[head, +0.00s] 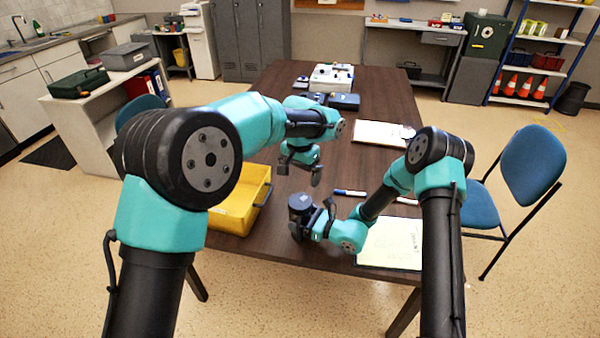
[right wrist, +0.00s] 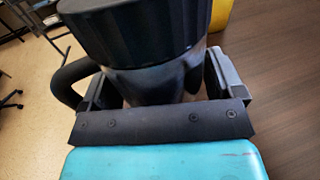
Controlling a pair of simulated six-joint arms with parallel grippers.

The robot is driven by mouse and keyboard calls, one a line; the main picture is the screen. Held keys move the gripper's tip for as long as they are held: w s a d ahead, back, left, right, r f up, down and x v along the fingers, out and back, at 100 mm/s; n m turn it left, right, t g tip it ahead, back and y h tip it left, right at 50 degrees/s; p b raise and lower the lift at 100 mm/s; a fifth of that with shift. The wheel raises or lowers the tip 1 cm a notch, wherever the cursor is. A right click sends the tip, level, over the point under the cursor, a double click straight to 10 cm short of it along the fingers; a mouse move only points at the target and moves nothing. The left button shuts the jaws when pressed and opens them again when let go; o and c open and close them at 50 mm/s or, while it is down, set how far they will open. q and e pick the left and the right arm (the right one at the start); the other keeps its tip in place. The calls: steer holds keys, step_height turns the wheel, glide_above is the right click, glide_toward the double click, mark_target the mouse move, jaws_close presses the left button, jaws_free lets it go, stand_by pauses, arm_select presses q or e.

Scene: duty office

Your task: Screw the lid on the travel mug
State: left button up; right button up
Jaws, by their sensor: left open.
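The travel mug (head: 301,212) is dark and stands upright near the table's front edge. In the right wrist view the mug body (right wrist: 150,85) sits between my right gripper's fingers, with its handle (right wrist: 68,88) at the left. The wide, dark, ridged lid (right wrist: 135,30) sits on top of the mug; how tightly it is seated cannot be told. My right gripper (head: 313,219) is shut on the mug body. My left gripper (head: 299,170) is open and empty, above the table just behind the mug and apart from it.
A yellow tray (head: 262,190) stands left of the mug. A notepad (head: 393,243), markers (head: 350,192) and a clipboard (head: 380,133) lie to the right. A dark blue case (head: 345,101) and a white device (head: 331,77) are at the back. The table's centre is mostly clear.

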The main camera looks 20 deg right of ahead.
steer(key=shift+o, duration=0.9)
steer(key=v, duration=1.7)
steer(key=shift+s+d, duration=0.15)
